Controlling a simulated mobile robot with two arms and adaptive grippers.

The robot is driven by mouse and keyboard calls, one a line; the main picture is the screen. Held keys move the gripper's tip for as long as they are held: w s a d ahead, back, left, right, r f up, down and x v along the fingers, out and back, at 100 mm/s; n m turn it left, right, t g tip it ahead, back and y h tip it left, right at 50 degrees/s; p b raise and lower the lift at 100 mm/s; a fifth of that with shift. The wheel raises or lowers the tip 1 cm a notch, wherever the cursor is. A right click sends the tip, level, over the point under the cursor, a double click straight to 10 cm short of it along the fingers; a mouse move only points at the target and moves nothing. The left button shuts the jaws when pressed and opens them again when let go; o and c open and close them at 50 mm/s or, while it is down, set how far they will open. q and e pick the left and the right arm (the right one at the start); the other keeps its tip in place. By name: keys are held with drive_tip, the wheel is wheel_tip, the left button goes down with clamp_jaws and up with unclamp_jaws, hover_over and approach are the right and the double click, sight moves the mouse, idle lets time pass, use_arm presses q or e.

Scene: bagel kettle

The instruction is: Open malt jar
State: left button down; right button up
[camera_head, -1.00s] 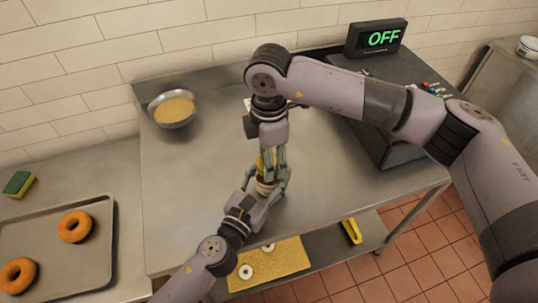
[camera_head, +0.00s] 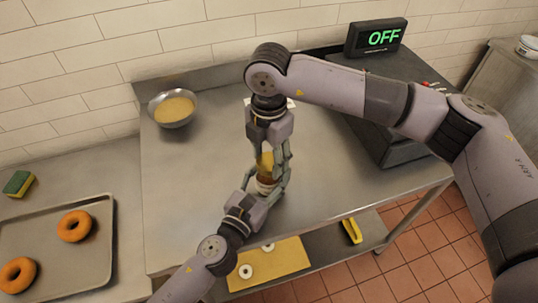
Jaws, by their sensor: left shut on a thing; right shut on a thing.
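The malt jar (camera_head: 265,179) is a small brown jar with a pale band low down. It stands upright over the steel table, between my two grippers and partly hidden by their fingers. My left gripper (camera_head: 267,190) comes from the front left and is shut on the jar's lower body. My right gripper (camera_head: 268,160) comes down from above and is shut on the jar's yellow lid (camera_head: 265,160). I cannot tell whether the lid is apart from the jar.
A metal bowl of yellowish contents (camera_head: 173,109) stands at the back left of the steel table (camera_head: 205,165). A tray (camera_head: 98,265) with two bagels (camera_head: 75,226) and a sponge (camera_head: 18,184) are at left.

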drive_tip(key=n, duration=1.3)
drive_tip(key=shift+n, duration=0.4)
drive_tip(key=n, duration=0.5)
drive_tip(key=shift+r+n, duration=0.1)
drive_tip(key=shift+n, duration=0.3)
drive_tip(key=n, duration=0.7)
drive_tip(key=shift+n, duration=0.3)
drive_tip(key=n, duration=0.9)
drive_tip(key=shift+n, duration=0.4)
drive_tip(key=n, duration=0.5)
drive_tip(key=shift+n, duration=0.4)
drive_tip(key=n, duration=0.5)
drive_tip(key=shift+r, duration=0.2)
